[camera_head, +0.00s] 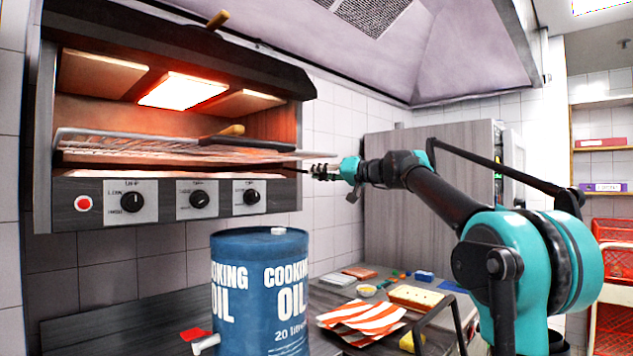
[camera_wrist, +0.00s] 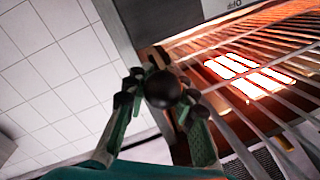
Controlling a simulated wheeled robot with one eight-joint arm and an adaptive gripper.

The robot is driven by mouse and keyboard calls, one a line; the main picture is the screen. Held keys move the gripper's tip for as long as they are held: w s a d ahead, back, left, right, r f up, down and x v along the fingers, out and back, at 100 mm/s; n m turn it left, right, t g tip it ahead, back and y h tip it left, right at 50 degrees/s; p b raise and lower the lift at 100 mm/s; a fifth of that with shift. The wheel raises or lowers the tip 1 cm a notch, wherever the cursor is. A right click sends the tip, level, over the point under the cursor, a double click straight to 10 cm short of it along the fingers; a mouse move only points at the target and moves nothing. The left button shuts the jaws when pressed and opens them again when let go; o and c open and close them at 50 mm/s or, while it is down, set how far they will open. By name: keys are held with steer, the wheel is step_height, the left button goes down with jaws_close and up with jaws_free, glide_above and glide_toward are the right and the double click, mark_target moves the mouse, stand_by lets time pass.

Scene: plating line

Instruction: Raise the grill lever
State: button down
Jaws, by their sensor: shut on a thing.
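The grill (camera_head: 180,110) hangs on the tiled wall at the left of the head view. Its heating element glows orange over the wire rack (camera_head: 150,146). The grill lever (camera_wrist: 162,89) shows in the wrist view as a dark round knob. My gripper (camera_head: 322,172) is at the grill's right end, level with the lower part of the rack. In the wrist view the fingers of my gripper (camera_wrist: 160,98) are shut on the knob from both sides. In the head view the knob is hidden at the fingertips.
A blue cooking oil drum (camera_head: 260,295) stands below the grill. The counter (camera_head: 110,325) holds a striped cloth (camera_head: 365,318), a board (camera_head: 415,297) and small items. A range hood (camera_head: 440,50) overhangs above. Red crates (camera_head: 612,262) stand at the far right.

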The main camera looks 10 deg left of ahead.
steer(key=c, duration=1.2)
jaws_free()
steer(key=v, duration=1.2)
steer(key=shift+s, duration=0.1)
